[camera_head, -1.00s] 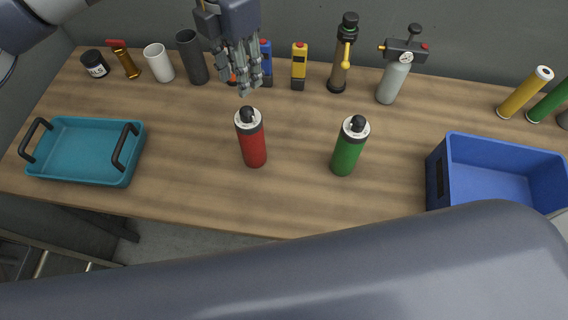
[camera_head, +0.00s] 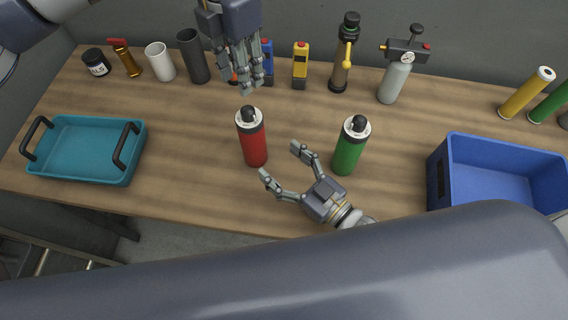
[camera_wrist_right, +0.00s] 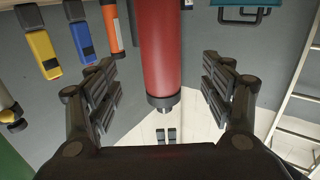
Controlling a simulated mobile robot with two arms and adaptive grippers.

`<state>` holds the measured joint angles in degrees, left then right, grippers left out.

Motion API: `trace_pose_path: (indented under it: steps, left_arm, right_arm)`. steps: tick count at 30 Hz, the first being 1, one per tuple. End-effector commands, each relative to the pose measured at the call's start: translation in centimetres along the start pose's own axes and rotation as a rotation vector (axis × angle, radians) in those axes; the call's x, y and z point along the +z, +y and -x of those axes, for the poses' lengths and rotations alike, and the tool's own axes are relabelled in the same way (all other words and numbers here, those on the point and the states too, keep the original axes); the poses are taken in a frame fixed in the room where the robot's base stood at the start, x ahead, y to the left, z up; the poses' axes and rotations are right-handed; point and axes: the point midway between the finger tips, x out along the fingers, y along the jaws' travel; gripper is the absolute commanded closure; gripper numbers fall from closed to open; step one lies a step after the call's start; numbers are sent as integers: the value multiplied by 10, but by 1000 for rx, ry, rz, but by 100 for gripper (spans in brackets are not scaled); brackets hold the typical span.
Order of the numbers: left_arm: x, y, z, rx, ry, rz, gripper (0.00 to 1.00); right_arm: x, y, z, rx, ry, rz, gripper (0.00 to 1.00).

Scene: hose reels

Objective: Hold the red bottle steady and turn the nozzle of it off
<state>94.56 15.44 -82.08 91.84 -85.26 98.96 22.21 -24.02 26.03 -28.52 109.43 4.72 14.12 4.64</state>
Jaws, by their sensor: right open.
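The red bottle (camera_head: 253,146) stands upright on the wooden table, with a grey collar and a black nozzle (camera_head: 248,114) on top. My right gripper (camera_head: 283,166) is open to the right of and in front of it, fingers pointing at the bottle with a gap left. In the right wrist view the red bottle (camera_wrist_right: 160,45) shows ahead, between the spread fingers (camera_wrist_right: 163,90), not gripped. My left gripper (camera_head: 243,88) hangs fingers down above and behind the bottle, apart from its nozzle. Its fingers overlap in view, so its opening is unclear.
A green bottle (camera_head: 347,152) stands close to the right gripper. A blue crate (camera_head: 440,178) is at the right, a teal tray (camera_head: 80,178) at the left. Several tools and cylinders line the back, including a yellow device (camera_head: 300,68). The table between tray and red bottle is clear.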

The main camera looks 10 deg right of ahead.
Motion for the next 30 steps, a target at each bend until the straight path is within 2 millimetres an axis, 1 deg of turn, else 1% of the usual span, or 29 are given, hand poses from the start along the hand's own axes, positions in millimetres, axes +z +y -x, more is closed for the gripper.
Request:
trace_pose_path:
  steps: [5, 12, 15, 21, 30]
  left_arm:
    - [0, 0, 0, 0, 0, 0, 67]
    - [0, 0, 0, 0, 0, 0, 67]
    - [0, 0, 0, 0, 0, 0, 67]
    - [0, 0, 0, 0, 0, 0, 67]
    - [0, 0, 0, 0, 0, 0, 67]
  right_arm:
    - [-2, 0, -27, 0, 5, 0, 26]
    - [-2, 0, -71, -1, 4, 1, 26]
    - [-1, 0, -85, -1, 4, 1, 26]
    - [-1, -1, -100, -2, 2, 2, 26]
    - [0, -1, -103, -3, 1, 2, 26]
